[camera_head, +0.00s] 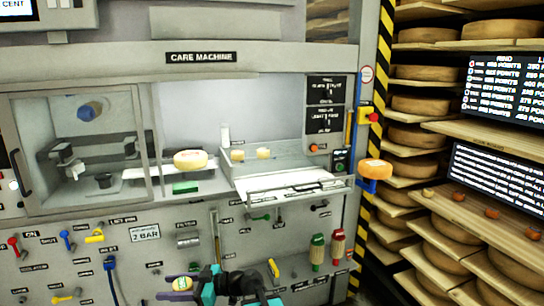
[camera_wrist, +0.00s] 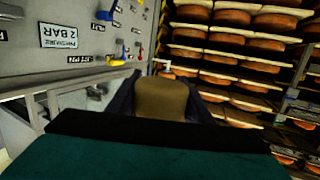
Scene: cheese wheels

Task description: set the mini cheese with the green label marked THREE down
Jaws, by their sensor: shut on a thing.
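A small yellow cheese with a green label (camera_head: 182,282) is at the bottom of the head view, in front of the machine's lower panel. The marking on its label is too small to read. My gripper (camera_head: 181,289) is shut on it and holds it up off any surface that I can see. In the wrist view the cheese (camera_wrist: 160,98) is a dim brownish shape between the two dark fingers (camera_wrist: 160,105). Its label does not show there.
The care machine has a pale tray (camera_head: 290,184), a yellow cheese (camera_head: 190,160) and two smaller ones behind. An orange cheese (camera_head: 375,169) sits at a blue bracket. Small cheeses (camera_head: 460,200) line a right-hand board; shelves hold large wheels. Knobs and handles stud the lower panel (camera_head: 130,265).

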